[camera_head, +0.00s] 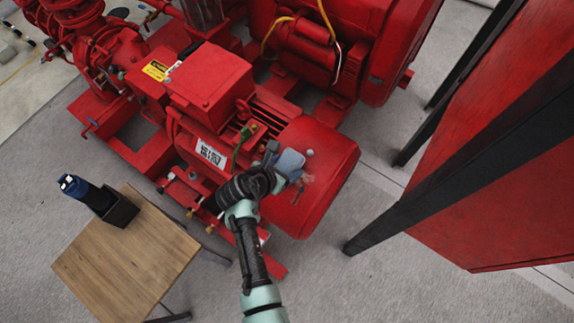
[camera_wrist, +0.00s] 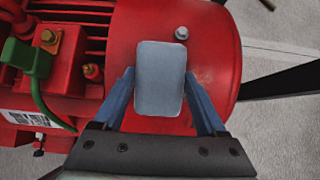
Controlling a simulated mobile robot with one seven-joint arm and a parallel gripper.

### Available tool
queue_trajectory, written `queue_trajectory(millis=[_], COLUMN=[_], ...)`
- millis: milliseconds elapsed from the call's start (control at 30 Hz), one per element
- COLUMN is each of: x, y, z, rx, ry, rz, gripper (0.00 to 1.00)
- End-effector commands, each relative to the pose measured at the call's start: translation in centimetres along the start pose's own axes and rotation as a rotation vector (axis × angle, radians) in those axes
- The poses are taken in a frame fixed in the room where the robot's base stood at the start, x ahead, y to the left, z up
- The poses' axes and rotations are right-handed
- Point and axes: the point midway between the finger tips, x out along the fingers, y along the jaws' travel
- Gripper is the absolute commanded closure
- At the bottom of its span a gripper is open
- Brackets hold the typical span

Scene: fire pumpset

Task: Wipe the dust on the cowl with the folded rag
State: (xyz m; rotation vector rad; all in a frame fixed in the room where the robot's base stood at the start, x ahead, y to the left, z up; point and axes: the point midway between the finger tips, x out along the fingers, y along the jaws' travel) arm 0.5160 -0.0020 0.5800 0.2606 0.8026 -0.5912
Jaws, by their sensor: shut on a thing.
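The folded rag (camera_head: 290,163) is a grey-blue padded rectangle. In the wrist view the rag (camera_wrist: 160,78) sits between the two blue fingers of my gripper (camera_wrist: 162,103), which is shut on it. The cowl (camera_head: 325,165) is the smooth, rounded red end cover of the motor, and it also fills the middle of the wrist view (camera_wrist: 218,45). My gripper holds the rag over the cowl's upper side; I cannot tell whether the rag touches it. A pale brownish dust patch (camera_head: 303,182) shows beside the rag in the head view. The surface under the rag is hidden.
A grey bolt (camera_wrist: 181,33) stands up from the cowl near the rag. A green lever or cable (camera_wrist: 35,65) is at left. A wooden table (camera_head: 130,260) holds a black holder with a blue-capped item (camera_head: 95,195). A red cabinet (camera_head: 505,160) on black posts stands right.

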Motion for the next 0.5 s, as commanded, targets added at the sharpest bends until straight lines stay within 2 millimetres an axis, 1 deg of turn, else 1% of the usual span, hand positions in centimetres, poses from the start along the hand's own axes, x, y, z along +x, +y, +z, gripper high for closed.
queue_trajectory(millis=[167,500], x=[-1.1,-3.9], y=[0.0,0.0], z=[0.6,1.8], rx=[-0.001,-0.001], ry=[-0.001,0.000], rz=[0.001,0.001], gripper=[0.70,0.70])
